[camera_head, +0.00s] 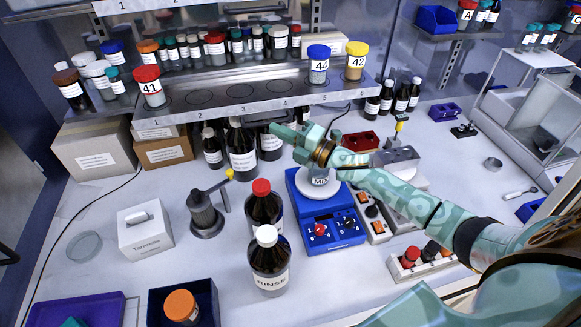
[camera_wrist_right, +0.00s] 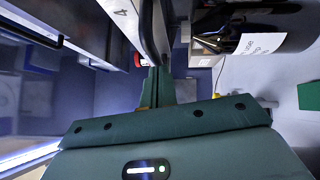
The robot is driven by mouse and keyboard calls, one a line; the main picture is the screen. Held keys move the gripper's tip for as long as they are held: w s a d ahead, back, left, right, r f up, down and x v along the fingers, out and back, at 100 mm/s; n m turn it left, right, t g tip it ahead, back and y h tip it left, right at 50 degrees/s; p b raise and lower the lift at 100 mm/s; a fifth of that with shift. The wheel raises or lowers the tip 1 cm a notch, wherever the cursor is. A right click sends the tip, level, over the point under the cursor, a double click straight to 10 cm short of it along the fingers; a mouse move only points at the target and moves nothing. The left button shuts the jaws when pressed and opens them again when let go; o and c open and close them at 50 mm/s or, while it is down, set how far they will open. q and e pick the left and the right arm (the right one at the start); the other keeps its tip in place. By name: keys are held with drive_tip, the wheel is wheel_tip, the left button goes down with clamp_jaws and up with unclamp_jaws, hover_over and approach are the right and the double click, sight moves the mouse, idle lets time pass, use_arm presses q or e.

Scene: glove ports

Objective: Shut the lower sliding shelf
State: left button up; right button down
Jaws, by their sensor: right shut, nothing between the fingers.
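The lower sliding shelf (camera_head: 235,108) is a grey metal board with numbered spots along its front edge, and it sticks out toward me beneath a higher shelf (camera_head: 120,8). Jars 41 (camera_head: 149,88), 44 (camera_head: 318,66) and 42 (camera_head: 355,62) stand on its front part. My right gripper (camera_head: 276,129) is shut and empty, just below and in front of the shelf's front edge, near spot 4. In the right wrist view the shut fingers (camera_wrist_right: 158,85) point toward the shelf edge (camera_wrist_right: 152,30); I cannot tell whether they touch. My left gripper is not in view.
Several small bottles stand in a row at the shelf's back. Dark bottles (camera_head: 242,150) and cardboard boxes (camera_head: 95,150) stand beneath it. A blue mixer (camera_head: 325,218) stands below my right forearm. A brown bottle marked RINSE (camera_head: 269,262) stands in front.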

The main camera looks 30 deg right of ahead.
sight(276, 114)
drive_tip(key=w+b, duration=0.1)
drive_tip(key=w, duration=0.1)
drive_tip(key=w+d+b, duration=0.1)
drive_tip(key=w, duration=0.1)
drive_tip(key=w+b, duration=0.1)
drive_tip(key=w, duration=0.1)
drive_tip(key=shift+d, duration=0.3)
drive_tip(key=shift+w+d+b, duration=0.1)
drive_tip(key=shift+w+b, duration=0.05)
drive_tip(key=shift+b, duration=0.2)
drive_tip(key=shift+r, duration=0.25)
drive_tip(key=shift+d+r, duration=0.1)
